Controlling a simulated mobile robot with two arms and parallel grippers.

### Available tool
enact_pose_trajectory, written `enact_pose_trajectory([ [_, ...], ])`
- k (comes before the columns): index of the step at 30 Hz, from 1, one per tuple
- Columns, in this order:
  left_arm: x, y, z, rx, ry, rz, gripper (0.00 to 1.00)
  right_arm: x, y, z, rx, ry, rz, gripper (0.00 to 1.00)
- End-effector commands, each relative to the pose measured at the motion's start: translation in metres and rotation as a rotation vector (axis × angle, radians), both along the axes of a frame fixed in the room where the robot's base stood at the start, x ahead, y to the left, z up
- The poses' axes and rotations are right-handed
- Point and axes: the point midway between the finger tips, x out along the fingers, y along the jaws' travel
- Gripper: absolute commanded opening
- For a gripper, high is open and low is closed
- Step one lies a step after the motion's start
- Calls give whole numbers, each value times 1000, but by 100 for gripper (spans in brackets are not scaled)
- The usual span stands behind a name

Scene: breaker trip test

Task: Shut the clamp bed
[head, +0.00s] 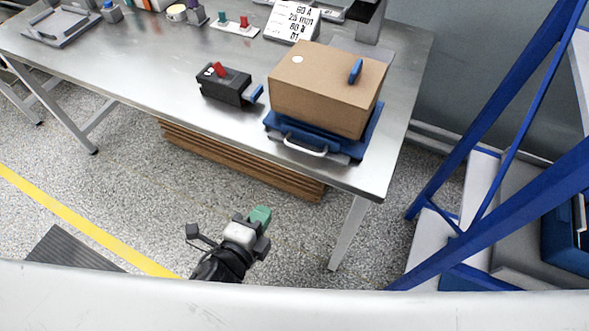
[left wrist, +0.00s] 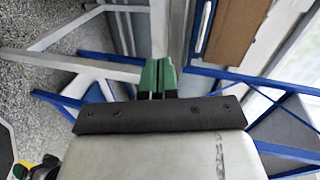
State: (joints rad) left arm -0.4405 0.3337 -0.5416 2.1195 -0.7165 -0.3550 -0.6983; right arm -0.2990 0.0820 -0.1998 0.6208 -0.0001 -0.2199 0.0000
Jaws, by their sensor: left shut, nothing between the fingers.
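A blue bed, which looks like the clamp bed (head: 345,150), sits at the right front of the metal table. A silver handle (head: 305,149) sticks out from its front edge. A brown box (head: 325,95) with a blue grip on top covers most of the bed, so its inside is hidden. My left gripper (head: 261,215) has green fingertips and is in front of the table, below and apart from the handle. The fingertips (left wrist: 157,78) are together and empty in the left wrist view.
A black breaker (head: 222,86) with a red lever and a blue tab stands left of the box. The table (head: 150,75) has bare room further left. A display card (head: 290,20) and small parts stand at the back. A blue frame (head: 480,110) rises at the right.

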Motion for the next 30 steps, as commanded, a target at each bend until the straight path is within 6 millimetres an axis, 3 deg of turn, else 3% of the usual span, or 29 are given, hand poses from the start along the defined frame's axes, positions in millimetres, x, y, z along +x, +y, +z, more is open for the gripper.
enact_pose_trajectory([
  [1, -3, -4, 11, 11, -51, -18, 0, 0, 1, -10, 1, 0, 0, 96],
  [4, -7, -7, 34, 32, -118, -36, 0, 0, 2, -14, 2, 0, -1, 96],
  [11, 6, -14, 45, 40, -147, -40, 0, 0, 4, -10, 4, 1, -2, 96],
  [24, 88, -49, 33, 38, -145, -40, 0, -1, 3, -2, 4, 2, -1, 96],
  [30, 112, -59, 38, 38, -143, -40, 0, -1, 3, 3, 4, 2, -1, 96],
])
